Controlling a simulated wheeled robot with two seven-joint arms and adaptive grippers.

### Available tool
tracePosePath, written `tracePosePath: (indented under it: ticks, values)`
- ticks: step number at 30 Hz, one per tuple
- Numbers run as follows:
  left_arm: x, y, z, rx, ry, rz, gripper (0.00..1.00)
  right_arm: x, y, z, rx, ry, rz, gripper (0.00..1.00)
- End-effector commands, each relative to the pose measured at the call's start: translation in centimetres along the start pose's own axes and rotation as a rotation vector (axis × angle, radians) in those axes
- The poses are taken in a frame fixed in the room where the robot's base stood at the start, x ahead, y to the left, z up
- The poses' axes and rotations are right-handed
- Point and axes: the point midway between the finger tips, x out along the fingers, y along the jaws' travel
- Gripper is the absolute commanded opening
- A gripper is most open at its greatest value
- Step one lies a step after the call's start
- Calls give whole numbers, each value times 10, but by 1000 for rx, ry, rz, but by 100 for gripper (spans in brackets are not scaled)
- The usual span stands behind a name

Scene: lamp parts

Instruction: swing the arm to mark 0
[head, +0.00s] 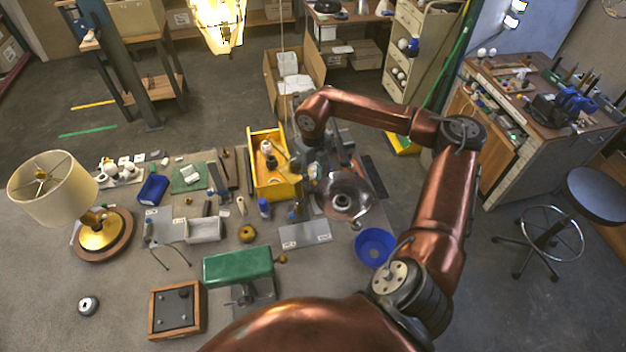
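A lamp with a round metal shade (345,195) is near the middle of the table, its open side facing up toward the camera. A light grey plate (306,235) with small labels lies just left of and below the shade; I cannot read a mark 0 on it. My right gripper (325,170) points down at the shade's upper left edge, among dark lamp parts. Its fingers are hard to separate from these parts, so I cannot tell whether it is open, shut or touching. The lamp's arm is mostly hidden there. My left gripper is not in view.
A yellow bin (267,165) stands close left of the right gripper. A blue bowl (375,247) sits below right of the shade. A green box-shaped part (238,265) and a wooden tray (178,309) are in front. A table lamp (56,190) stands at the left.

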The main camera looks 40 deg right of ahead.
Motion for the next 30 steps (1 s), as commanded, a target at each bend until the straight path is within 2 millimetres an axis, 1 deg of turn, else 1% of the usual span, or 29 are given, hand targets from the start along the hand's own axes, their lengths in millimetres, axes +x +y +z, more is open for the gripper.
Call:
tracePosePath:
  ticks: [3,6,14,17,27,30]
  values:
    - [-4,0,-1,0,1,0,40,12,0,0,1,1,1,29]
    - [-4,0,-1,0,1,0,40,17,0,0,1,-1,2,29]
    - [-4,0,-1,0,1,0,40,19,0,0,1,-2,2,29]
    - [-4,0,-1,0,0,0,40,19,0,0,1,-2,2,24]
    - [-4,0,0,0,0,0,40,19,0,0,2,-2,2,0]
    - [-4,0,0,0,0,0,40,19,0,0,2,-2,2,0]
